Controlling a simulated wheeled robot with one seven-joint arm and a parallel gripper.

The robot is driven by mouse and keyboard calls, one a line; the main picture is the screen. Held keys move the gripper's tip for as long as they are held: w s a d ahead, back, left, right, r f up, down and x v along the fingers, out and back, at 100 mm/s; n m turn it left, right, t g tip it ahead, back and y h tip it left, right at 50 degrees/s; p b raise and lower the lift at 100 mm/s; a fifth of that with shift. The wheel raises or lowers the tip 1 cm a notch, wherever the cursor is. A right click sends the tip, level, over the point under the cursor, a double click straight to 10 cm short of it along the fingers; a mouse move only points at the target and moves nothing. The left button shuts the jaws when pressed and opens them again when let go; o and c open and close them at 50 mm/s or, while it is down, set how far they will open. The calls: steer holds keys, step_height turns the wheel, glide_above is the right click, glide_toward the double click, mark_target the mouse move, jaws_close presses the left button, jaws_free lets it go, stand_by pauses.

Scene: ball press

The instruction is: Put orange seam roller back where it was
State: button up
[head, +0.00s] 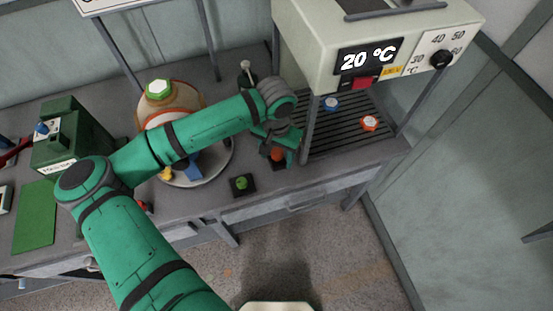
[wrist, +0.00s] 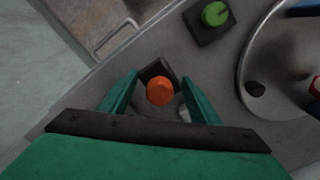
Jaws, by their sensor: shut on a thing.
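The orange seam roller (wrist: 160,91) shows as a round orange top between the fingers of my gripper (wrist: 160,82) in the wrist view. My gripper is shut on it. A dark square holder (wrist: 153,70) shows just beyond and below the roller. In the head view the orange roller (head: 277,154) is at my gripper (head: 283,148), over the holder (head: 276,166) near the bench's front edge. I cannot tell whether the roller touches or sits in the holder; its lower part is hidden.
A green-topped tool in a similar dark holder (head: 242,185) stands to the left. A round turntable (head: 215,165) carries a large ball behind my arm. A press with a 20 °C display (head: 368,57) and slatted bed stands at the right. A green machine (head: 70,140) is at the left.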

mark_target(277, 161)
steer(key=shift+f, duration=1.45)
steer(key=shift+f, duration=0.15)
steer(key=o, duration=1)
step_height(277, 161, up, 12)
steer(key=shift+r, duration=0.2)
steer(key=shift+s+a, duration=0.1)
